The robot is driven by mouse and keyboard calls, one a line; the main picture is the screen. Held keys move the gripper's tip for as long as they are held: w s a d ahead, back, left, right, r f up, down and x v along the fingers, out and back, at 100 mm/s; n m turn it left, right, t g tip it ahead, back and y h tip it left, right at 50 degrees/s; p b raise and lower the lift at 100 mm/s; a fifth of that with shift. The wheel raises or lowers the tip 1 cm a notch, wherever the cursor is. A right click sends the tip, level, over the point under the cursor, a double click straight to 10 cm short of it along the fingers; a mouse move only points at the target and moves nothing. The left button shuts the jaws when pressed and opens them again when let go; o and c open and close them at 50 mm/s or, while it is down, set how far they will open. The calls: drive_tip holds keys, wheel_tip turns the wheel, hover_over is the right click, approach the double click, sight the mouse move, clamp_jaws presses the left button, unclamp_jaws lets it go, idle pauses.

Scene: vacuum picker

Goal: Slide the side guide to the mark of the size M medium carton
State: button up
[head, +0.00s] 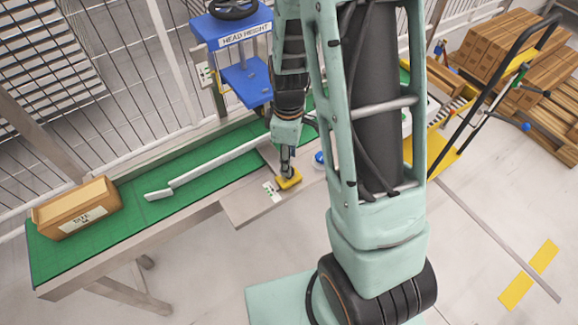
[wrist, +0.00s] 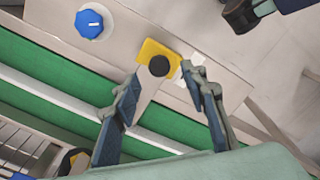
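A brown carton (head: 76,207) with a white label stands at the left end of the green belt (head: 140,215); the label's size letter is hard to read. The side guide (head: 215,165) is a long white rail along the belt, also in the wrist view (wrist: 60,95). A yellow plate (wrist: 150,52) with a black knob (wrist: 158,65) sits at the end of a grey bar; it shows in the head view (head: 291,182). My gripper (wrist: 161,78) is open, its fingers either side of the bar, tips close to the knob. In the head view my gripper (head: 287,165) is above the plate.
A small white marked label (head: 271,191) lies on the side shelf (head: 245,208). A blue knob (head: 319,158) is beside the plate. A blue "HEAD HEIGHT" unit (head: 240,40) stands over the belt. A wire fence runs behind; stacked cartons (head: 505,45) are at far right.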

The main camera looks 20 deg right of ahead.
drive_tip(key=shift+f, duration=2.05)
clamp_jaws()
